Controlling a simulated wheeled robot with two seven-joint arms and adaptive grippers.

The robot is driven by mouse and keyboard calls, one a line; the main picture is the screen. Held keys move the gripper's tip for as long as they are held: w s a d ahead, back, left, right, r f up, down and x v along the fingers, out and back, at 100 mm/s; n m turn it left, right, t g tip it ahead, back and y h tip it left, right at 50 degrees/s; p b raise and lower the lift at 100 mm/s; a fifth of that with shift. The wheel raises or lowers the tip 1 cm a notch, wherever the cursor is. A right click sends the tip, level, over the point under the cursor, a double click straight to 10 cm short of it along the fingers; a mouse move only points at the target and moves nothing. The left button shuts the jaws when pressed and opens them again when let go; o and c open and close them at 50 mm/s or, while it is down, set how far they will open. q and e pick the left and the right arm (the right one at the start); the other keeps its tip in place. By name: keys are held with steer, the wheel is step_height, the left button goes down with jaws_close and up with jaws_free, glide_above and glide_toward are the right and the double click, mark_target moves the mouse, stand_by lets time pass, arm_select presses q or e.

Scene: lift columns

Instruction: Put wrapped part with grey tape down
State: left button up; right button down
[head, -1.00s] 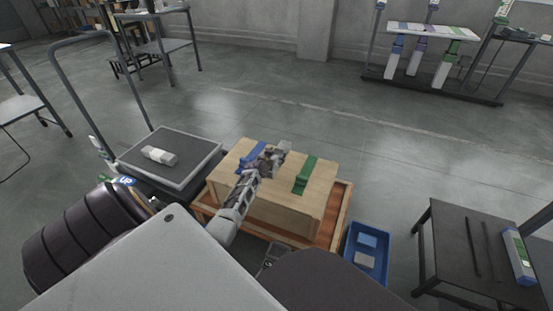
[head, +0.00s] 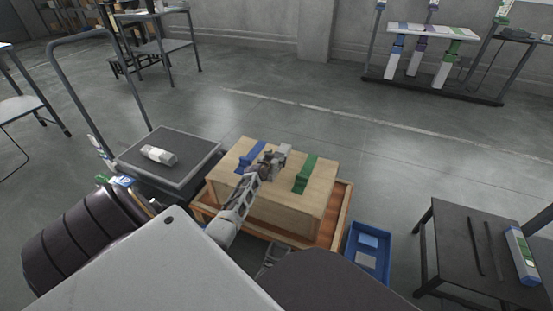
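My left gripper (head: 264,167) is over the top of a light wooden box (head: 274,207), between a blue piece (head: 248,160) and a green piece (head: 304,175). A small grey piece (head: 284,150) shows at its fingertips; I cannot tell whether it is held or part of the box top. The finger gap is too small to make out. A white wrapped part with a greyish band (head: 158,155) lies on the dark top of a trolley at the left, apart from the gripper. A grey metal piece below the box may be my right gripper, mostly hidden by my body.
The box sits in an orange-brown tray (head: 343,215). A blue bin (head: 368,252) with light pieces stands to its right. A black table (head: 455,240) holds dark rods and a white-green box (head: 521,256). The trolley (head: 204,163) has a tall handle.

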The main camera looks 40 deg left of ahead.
arm_select(q)
steer(key=shift+o, duration=0.7)
steer(key=shift+r, duration=0.2)
arm_select(e)
steer(key=shift+r, duration=0.15)
arm_select(q)
steer(key=shift+p+v, duration=1.75)
steer(key=shift+v, duration=1.2)
steer(key=shift+p+v, duration=0.35)
steer(key=shift+v, duration=0.45)
steer(key=shift+p+v, duration=0.95)
steer(key=shift+v, duration=1.3)
arm_select(e)
step_height(320, 180, up, 9)
steer(key=d+g+h, duration=0.1)
steer(key=shift+s+d+n+g, duration=0.25)
steer(key=shift+d+n+g, duration=0.05)
steer(key=shift+d+n, duration=0.1)
arm_select(q)
steer(key=shift+f, duration=0.1)
arm_select(e)
steer(key=shift+f, duration=0.2)
